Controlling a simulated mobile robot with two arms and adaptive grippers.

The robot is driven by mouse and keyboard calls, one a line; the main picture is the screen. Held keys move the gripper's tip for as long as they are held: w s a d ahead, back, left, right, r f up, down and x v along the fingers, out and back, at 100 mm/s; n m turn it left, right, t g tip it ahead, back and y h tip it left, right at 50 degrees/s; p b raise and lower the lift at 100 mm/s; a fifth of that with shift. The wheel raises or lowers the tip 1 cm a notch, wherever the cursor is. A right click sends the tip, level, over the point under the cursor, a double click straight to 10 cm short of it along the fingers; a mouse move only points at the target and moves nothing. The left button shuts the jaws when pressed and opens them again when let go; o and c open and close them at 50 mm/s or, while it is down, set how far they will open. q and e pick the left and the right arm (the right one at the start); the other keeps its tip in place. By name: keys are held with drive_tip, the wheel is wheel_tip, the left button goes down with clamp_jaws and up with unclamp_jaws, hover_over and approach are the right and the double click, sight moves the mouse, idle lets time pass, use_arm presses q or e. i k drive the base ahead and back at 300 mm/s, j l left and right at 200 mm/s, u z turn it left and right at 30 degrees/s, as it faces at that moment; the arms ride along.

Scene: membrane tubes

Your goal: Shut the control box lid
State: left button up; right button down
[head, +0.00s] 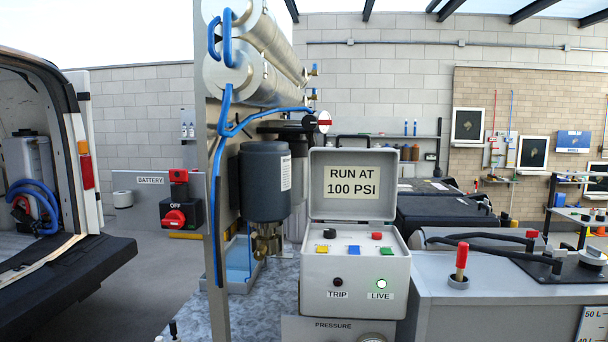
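The control box (350,276) is a grey case on the bench in the middle of the head view. Its lid (335,207) stands open and roughly upright at the back, with a "RUN AT 100 PSI" label (352,183) on its inner face. The open panel shows a black knob, a red knob and yellow, blue and green switches. Neither of my grippers shows in this view.
A dark pump motor (264,182) and upright post with blue hoses stand left of the box. A red-handled lever (461,262) and black cables are on the grey cabinet at right. A BATTERY switch (176,217) is further left. Space before the box looks clear.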

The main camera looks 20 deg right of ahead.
sight(345, 184)
drive_tip(key=i+l+z, duration=0.15)
drive_tip(key=z, duration=0.3)
drive_tip(key=i+z, duration=0.2)
drive_tip(key=z, duration=0.3)
drive_tip(key=l+u, duration=0.45)
drive_tip(key=l, duration=0.5)
